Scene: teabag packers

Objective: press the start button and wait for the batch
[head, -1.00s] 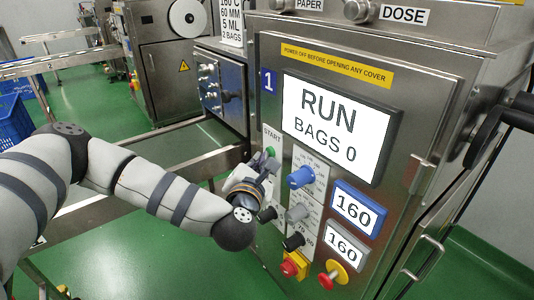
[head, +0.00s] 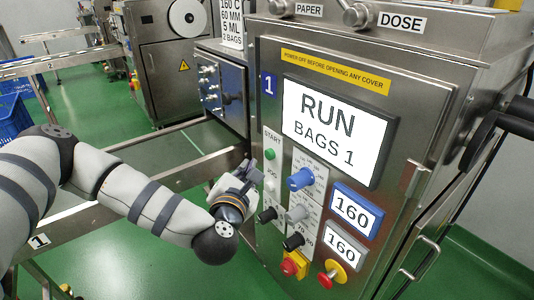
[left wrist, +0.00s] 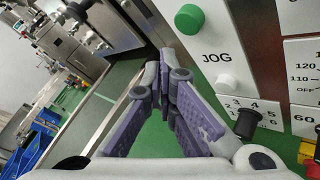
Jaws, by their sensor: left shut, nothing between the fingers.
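The green start button (head: 269,154) sits under the START label on the steel machine's front panel. It also shows in the left wrist view (left wrist: 189,19), above the JOG label and a white button (left wrist: 226,82). The display (head: 338,131) reads RUN, BAGS 1. My left gripper (head: 244,170) is shut and empty, just left of the panel and apart from the green button. Its fingertips (left wrist: 165,60) meet in the left wrist view, pointing below and left of the button. My right gripper is not in view.
A steel rail frame (head: 165,140) and a second machine stand behind. Green floor shows between.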

